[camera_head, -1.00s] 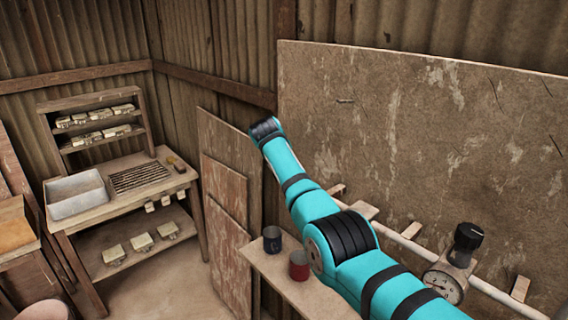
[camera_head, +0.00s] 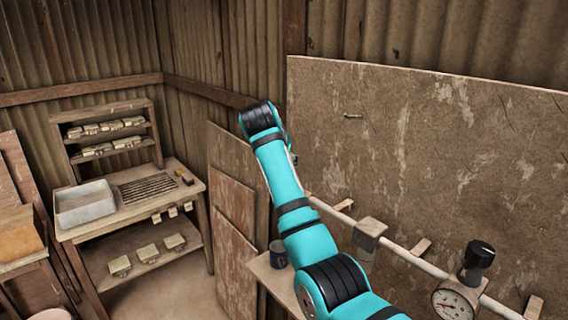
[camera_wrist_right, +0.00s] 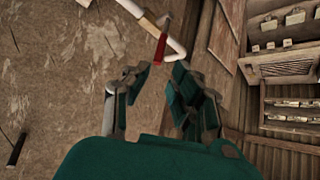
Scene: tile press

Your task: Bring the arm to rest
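My right arm (camera_head: 306,245) rises from the lower right of the head view, in teal and black. It reaches up and left in front of the big worn board. Its black wrist joint (camera_head: 260,119) is at the top, and the gripper is hidden in that view. In the right wrist view my right gripper (camera_wrist_right: 160,85) is open, with nothing between its fingers. My left arm and gripper are not in view.
A pipe with a gauge (camera_head: 453,304) and a dark knob (camera_head: 479,257) runs along the board (camera_head: 430,150), right of my arm. A dark mug (camera_head: 278,254) stands on a shelf beside the arm. A workbench (camera_head: 130,213) with a tray (camera_head: 85,205) stands at left.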

